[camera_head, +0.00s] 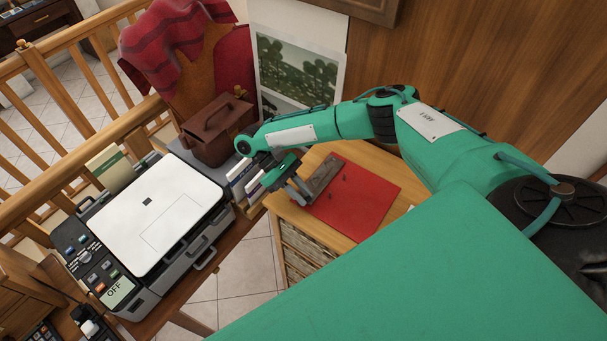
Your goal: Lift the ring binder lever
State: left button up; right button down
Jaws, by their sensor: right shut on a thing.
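The ring binder (365,200) lies as a flat red sheet or cover on the wooden cabinet top, with a grey metal mechanism (324,174) along its left side. My right arm reaches in from the right, and my right gripper (299,191) is at the left end of this mechanism, low over the binder's left edge. Its jaws are shut on a small part there, which looks like the lever; the fingers hide most of it. I cannot tell how far the lever is raised. My left gripper is not in view.
A printer (152,222) stands left of the cabinet (300,252). A brown box with a handle (217,130) and upright folders (243,178) are close behind the gripper. A picture (300,68) leans at the back. A green surface covers the lower right.

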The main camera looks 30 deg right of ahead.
jog(key=shift+w+a+f+g+h+b, duration=0.1)
jog(key=shift+w+a+g+h+b, duration=0.15)
jog(key=shift+w+g, duration=0.4)
jog(key=shift+w+a+f+g+h+b, duration=0.15)
jog(key=shift+g+h+b, duration=0.3)
jog(key=shift+g+b, duration=0.6)
jog(key=c, duration=1.3)
grip_release()
jog(key=shift+w, duration=0.1)
